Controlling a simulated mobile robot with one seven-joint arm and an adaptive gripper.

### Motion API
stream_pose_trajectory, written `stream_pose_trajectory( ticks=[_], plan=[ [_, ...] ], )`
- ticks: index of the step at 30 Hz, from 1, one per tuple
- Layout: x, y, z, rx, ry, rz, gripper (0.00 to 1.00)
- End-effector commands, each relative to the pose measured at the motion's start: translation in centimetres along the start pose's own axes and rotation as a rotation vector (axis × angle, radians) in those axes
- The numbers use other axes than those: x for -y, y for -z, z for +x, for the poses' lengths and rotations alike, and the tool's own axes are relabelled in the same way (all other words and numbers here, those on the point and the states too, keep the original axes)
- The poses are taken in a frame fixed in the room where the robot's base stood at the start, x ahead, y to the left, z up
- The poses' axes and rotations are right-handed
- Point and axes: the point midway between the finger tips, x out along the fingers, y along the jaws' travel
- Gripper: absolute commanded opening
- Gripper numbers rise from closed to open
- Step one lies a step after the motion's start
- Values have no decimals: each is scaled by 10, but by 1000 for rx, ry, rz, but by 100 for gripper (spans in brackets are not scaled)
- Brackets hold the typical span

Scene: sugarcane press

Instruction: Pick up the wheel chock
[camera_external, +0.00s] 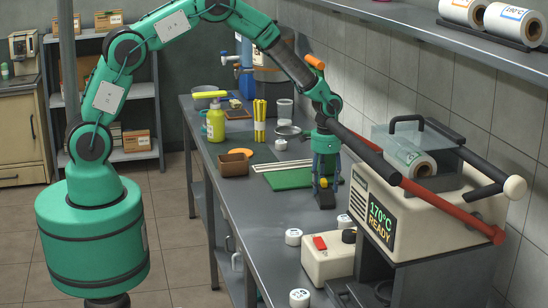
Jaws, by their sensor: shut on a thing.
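My gripper (325,186) points straight down over the middle of the grey workbench, left of the sealing machine. Its fingers are shut on a small dark block with a yellow part, which seems to be the wheel chock (326,202). The fingers hide much of the block. It is at or just above the bench top, by the right end of the green mat; I cannot tell whether it touches the bench.
The workbench (262,228) is crowded. The sealing machine (410,215), with a long red bar, stands close to the right. A cream box (325,262) and white jars are nearer.

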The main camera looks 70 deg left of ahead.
Motion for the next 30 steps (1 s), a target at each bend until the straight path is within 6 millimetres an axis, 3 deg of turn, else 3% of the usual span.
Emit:
stream_pose_trajectory(
  ticks=[8, 15, 30],
  plan=[
    [-1, 0, -8, 1, -1, 0, 13],
    [0, 0, -39, -1, 0, 0, 13],
    [-23, -84, -44, 2, -1, 0, 13]
  ],
)
